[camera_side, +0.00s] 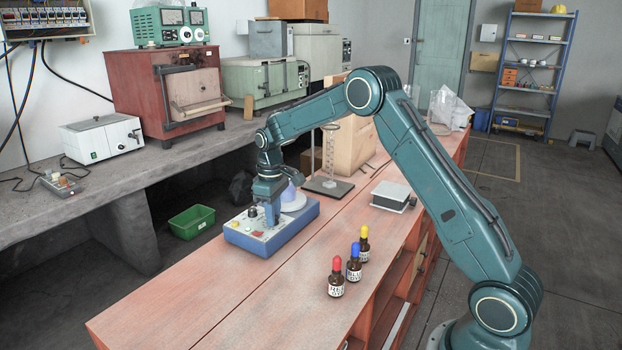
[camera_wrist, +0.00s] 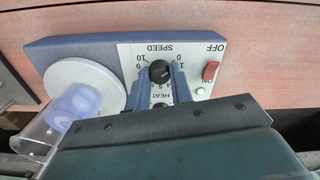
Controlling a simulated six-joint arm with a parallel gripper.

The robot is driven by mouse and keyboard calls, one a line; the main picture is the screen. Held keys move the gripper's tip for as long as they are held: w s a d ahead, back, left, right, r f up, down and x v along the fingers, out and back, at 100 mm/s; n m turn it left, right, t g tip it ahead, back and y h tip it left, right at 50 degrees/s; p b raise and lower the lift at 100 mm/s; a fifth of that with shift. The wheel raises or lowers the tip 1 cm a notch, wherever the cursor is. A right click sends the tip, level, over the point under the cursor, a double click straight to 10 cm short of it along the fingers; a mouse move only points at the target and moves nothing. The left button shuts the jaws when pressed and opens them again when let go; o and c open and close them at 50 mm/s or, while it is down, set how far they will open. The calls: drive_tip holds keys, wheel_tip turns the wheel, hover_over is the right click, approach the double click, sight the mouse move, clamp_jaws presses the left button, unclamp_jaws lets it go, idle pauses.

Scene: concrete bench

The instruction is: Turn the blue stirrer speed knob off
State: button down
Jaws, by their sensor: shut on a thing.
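The blue stirrer (camera_side: 268,247) sits on the reddish wooden bench, with a white round plate and a clear beaker on it. In the wrist view the stirrer (camera_wrist: 62,50) shows a white panel with the black speed knob (camera_wrist: 159,69) under the word SPEED and a ring of numbers. My gripper (camera_side: 268,217) points down over the panel. In the wrist view my gripper (camera_wrist: 162,77) is shut on the speed knob, one blue-grey finger on each side. The knob's pointer setting is hard to read. The lower HEAT dial is partly hidden by my gripper.
A red switch (camera_wrist: 211,71) and a lit green lamp (camera_wrist: 200,91) are close to the right finger. The beaker (camera_wrist: 62,118) stands left of my gripper. Dropper bottles (camera_side: 354,262) and a ring stand (camera_side: 328,184) are farther off. The near-left bench is clear.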

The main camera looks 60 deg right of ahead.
drive_tip(key=c, duration=1.2)
unclamp_jaws()
drive_tip(key=shift+c, duration=0.2)
drive_tip(key=shift+r, duration=0.1)
wheel_tip(320, 180, up, 14)
